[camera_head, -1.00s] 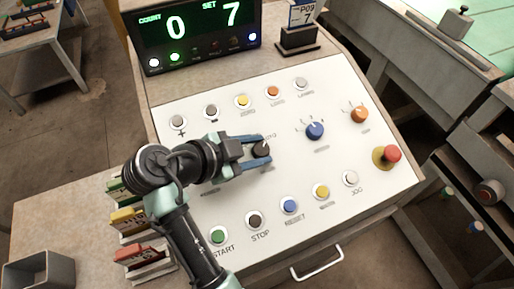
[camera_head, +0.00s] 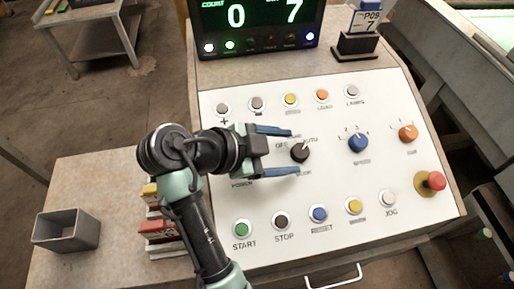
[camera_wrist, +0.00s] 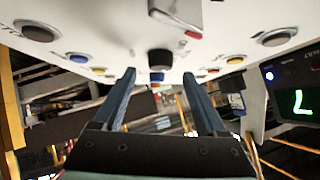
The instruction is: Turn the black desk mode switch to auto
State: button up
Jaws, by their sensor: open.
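The black mode switch (camera_head: 300,153) is a round knob on the white desk panel, with OFF printed at its upper left and AUTO at its upper right. Its pale pointer mark appears to face up and right, towards AUTO. My gripper (camera_head: 293,152) is open, with blue fingers spread above and below the knob in the head view and a clear gap to it on each side. In the wrist view the black knob (camera_wrist: 160,59) shows ahead, between and beyond the two open fingertips (camera_wrist: 160,75). Nothing is held.
A blue speed knob (camera_head: 358,142), an orange knob (camera_head: 408,133) and a red emergency button (camera_head: 432,181) lie to the right. Button rows run above and below. A display (camera_head: 262,25) and a card holder (camera_head: 357,42) stand behind. A grey bin (camera_head: 67,231) is at left.

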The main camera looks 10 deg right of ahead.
jog(key=p+v, duration=0.2)
jog(key=v, duration=0.4)
jog(key=shift+a+r, duration=0.25)
jog(key=shift+p+v, duration=0.95)
jog(key=shift+v, duration=0.5)
jog(key=w+r+n+t+y, duration=0.2)
jog(key=w+r+n+t, duration=0.2)
jog(key=r, duration=0.3)
jog(key=w+a+r+n+t+y, duration=0.1)
jog(key=w+r+n+t+y, duration=0.15)
jog(key=r+t, duration=0.4)
jog(key=w+r+n+t+y, duration=0.1)
jog(key=w+r+n+t, duration=0.3)
jog(key=r, duration=0.5)
jog(key=s+r+n+t+y, duration=0.1)
jog(key=s+r+n+t, duration=0.2)
jog(key=r, duration=0.4)
jog(key=s+a+r+n+t+y, duration=0.1)
jog(key=s+r+n+t+y, duration=0.1)
jog(key=s+r, duration=0.3)
jog(key=s+r+n+t+y, duration=0.2)
jog(key=s+r+n+t, duration=0.2)
jog(key=r, duration=0.6)
jog(key=shift+s+a+b, duration=0.3)
jog(key=shift+s, duration=0.05)
